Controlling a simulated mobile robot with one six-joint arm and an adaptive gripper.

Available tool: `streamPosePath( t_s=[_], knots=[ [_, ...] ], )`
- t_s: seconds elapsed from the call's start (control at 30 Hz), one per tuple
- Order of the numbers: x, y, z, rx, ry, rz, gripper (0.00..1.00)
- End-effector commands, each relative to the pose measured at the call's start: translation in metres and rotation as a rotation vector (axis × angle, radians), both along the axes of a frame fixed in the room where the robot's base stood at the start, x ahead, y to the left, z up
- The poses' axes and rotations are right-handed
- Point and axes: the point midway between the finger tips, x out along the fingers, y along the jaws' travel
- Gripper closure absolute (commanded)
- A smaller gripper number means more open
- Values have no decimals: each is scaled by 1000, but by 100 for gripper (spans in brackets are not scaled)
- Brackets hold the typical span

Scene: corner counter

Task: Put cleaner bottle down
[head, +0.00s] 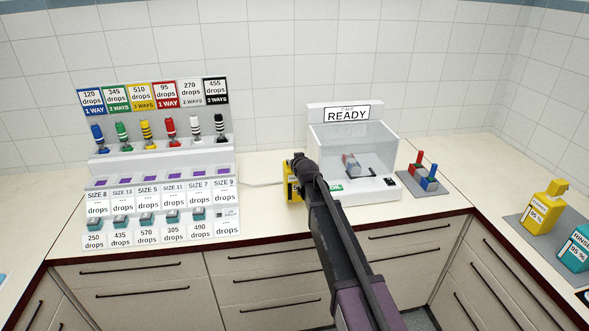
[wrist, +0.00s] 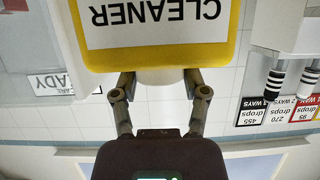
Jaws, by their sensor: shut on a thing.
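My gripper (wrist: 160,85) is shut on the white neck of a yellow cleaner bottle (wrist: 160,60). The bottle's white label reads CLEANER and appears upside down in the wrist view, which itself looks inverted. In the head view, a yellow strip of the held bottle (head: 291,186) shows left of my dark arm, in front of the READY case. My arm hides the gripper and most of the bottle there. I cannot tell whether its base touches the counter.
A clear case marked READY (head: 385,150) stands behind my arm. A grey block with red and blue pieces (head: 425,181) is to its right. Another yellow bottle (head: 543,212) and a teal bottle (head: 574,250) stand on a grey mat. A dropper rack (head: 160,160) fills the left.

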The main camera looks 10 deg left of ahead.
Motion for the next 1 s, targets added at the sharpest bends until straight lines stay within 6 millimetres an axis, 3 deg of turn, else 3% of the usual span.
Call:
streamPosePath(
  t_s=[0.27,0.7,1.0],
  knots=[
    [13,8,-1,1,-3,0,100],
    [11,7,-31,1,-3,0,100],
    [11,7,-36,1,-3,0,100]
  ],
)
